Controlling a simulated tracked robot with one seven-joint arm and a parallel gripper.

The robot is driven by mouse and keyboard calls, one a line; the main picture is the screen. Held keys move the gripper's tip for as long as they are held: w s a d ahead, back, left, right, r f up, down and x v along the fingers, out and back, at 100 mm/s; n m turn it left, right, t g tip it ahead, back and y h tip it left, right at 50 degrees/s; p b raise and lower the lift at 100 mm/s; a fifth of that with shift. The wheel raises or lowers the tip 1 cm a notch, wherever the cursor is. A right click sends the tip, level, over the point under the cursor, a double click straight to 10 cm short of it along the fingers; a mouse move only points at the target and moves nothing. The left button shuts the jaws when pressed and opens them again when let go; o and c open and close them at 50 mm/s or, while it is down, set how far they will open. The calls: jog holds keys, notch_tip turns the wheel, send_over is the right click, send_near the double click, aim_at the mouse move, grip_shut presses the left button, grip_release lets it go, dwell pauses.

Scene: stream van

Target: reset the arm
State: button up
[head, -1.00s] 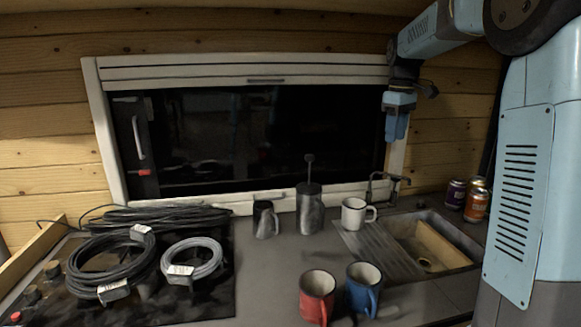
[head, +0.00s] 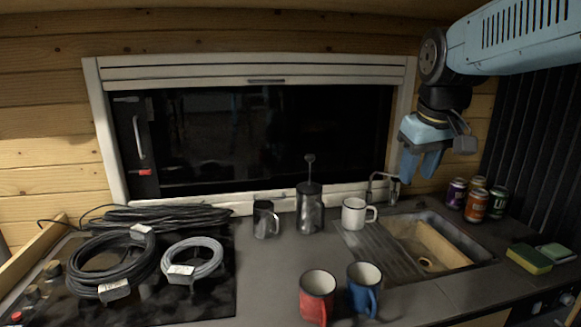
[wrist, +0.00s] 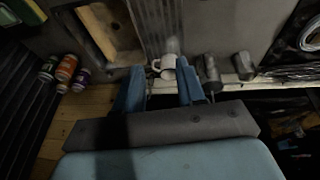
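My gripper (head: 420,166) hangs in the air at the upper right of the head view, in front of the window's right side and above the sink. Its blue fingers point down. In the wrist view the two fingertips (wrist: 158,75) stand apart with nothing held between them. The white mug (wrist: 166,66) shows beyond the fingertips there, well away from them. My arm reaches in from the right edge of the head view.
A white mug (head: 354,213) stands left of the sink (head: 465,252). A red mug (head: 317,297) and a blue mug (head: 363,288) stand nearer. Cans (head: 474,203) and sponges (head: 529,259) are right. Coiled cables (head: 112,264) cover the left. A French press (head: 309,208) stands by the window.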

jog(key=s+f+m+t, duration=0.1)
jog(key=s+f+m, duration=0.1)
jog(key=s+f, duration=0.4)
jog(key=s, duration=0.3)
jog(key=shift+s+a+m+t, duration=0.3)
jog(key=shift+s, duration=0.1)
